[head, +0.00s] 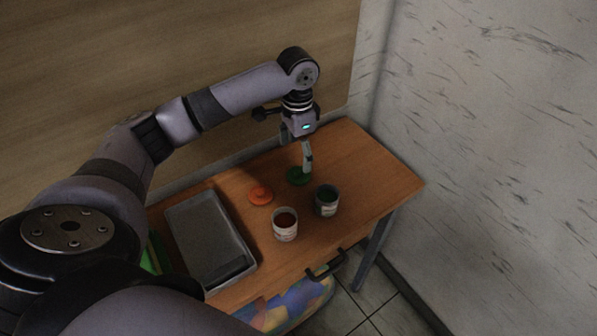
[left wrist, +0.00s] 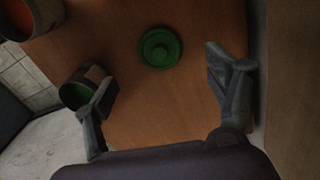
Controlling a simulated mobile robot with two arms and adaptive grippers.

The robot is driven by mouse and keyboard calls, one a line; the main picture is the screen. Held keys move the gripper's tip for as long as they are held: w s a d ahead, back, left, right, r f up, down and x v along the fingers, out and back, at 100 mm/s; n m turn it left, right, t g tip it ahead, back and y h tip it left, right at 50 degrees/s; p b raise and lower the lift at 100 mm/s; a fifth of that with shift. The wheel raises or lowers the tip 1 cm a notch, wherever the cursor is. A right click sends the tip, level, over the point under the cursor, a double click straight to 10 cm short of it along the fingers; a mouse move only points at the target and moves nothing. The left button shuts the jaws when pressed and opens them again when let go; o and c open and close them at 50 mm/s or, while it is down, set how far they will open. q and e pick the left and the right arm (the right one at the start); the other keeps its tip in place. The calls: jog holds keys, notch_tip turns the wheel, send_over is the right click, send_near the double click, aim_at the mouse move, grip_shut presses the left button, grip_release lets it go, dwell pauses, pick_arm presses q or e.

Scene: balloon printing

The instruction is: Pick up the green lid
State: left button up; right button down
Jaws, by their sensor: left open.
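The green lid (head: 298,176) lies flat on the wooden table, behind the two paint cups. In the left wrist view the green lid (left wrist: 160,47) is round with a raised knob and shows whole, ahead of the fingertips and between their lines. My left gripper (head: 306,165) points down over the lid. Its fingers (left wrist: 160,92) are open and apart, with nothing between them. In the head view one finger covers part of the lid. I cannot tell the exact height above it. My right gripper is not in view.
A cup of green paint (head: 327,200) stands close to the lid; in the left wrist view it is beside the left finger. A cup of red paint (head: 285,225), an orange lid (head: 260,195) and a grey tray (head: 210,240) are also on the table (head: 372,185). A wall stands behind.

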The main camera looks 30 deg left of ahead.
aim_at(299, 171)
pick_arm(q)
jog(key=shift+f, duration=0.75)
jog(key=shift+s+d+f, duration=0.1)
jog(key=shift+f, duration=0.1)
jog(key=f, duration=0.2)
jog(key=f+p, duration=0.1)
jog(key=f, duration=0.1)
jog(key=shift+w+f+p, duration=0.2)
jog(key=shift+f+p, duration=0.05)
jog(key=shift+p, duration=0.05)
jog(key=shift+f, duration=0.25)
jog(key=shift+c, duration=1.1)
jog(key=c, duration=0.6)
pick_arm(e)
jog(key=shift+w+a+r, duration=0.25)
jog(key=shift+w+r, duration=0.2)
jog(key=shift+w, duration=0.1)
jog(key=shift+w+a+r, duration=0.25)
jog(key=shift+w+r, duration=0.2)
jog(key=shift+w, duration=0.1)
